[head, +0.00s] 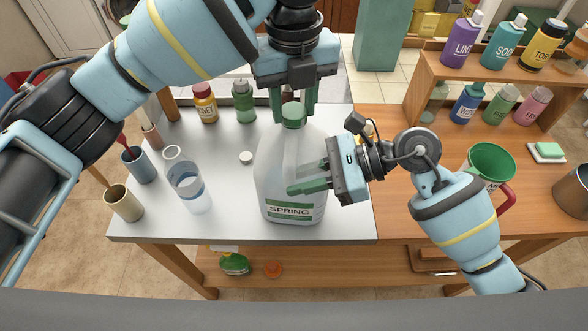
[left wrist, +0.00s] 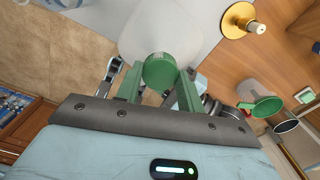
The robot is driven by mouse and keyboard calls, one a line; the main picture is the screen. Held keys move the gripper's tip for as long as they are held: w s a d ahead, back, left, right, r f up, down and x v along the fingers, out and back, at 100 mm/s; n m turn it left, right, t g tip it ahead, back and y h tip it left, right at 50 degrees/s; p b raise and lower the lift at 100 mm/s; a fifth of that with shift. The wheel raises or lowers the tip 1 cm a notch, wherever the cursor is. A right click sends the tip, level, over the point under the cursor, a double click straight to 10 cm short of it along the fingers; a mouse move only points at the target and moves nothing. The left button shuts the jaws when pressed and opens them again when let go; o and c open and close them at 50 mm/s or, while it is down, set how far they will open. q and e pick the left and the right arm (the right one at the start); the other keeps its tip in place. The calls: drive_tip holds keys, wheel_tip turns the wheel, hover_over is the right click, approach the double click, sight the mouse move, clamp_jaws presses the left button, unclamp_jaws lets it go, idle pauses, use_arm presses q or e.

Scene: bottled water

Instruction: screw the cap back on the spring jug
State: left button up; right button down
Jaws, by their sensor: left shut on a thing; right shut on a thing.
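The spring jug (head: 292,178) is a translucent white jug with a green and white SPRING label, upright near the front of the grey-white tabletop. The green cap (head: 293,115) is at the top of its neck; I cannot tell how tightly it sits there. My left gripper (head: 293,108) points down from above, shut on the cap. In the left wrist view the cap (left wrist: 160,71) lies between the green fingers (left wrist: 160,85). My right gripper (head: 300,187) reaches in from the right and is shut on the jug's side; its grip is partly hidden.
A clear pitcher of water (head: 187,182), a small white cap (head: 246,157) and cups (head: 124,204) stand left of the jug. A red-brown bottle (head: 205,104) and green bottle (head: 243,102) stand behind. A green funnel (head: 490,163) and bottle shelf (head: 500,88) are at right.

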use_arm(q)
drive_tip(key=m, duration=0.3)
use_arm(e)
drive_tip(key=shift+s, duration=0.1)
use_arm(q)
drive_tip(key=o, duration=1.2)
drive_tip(key=shift+c, duration=0.2)
wheel_tip(320, 180, up, 12)
use_arm(e)
drive_tip(key=c, duration=1.2)
unclamp_jaws()
drive_tip(key=shift+c, duration=0.2)
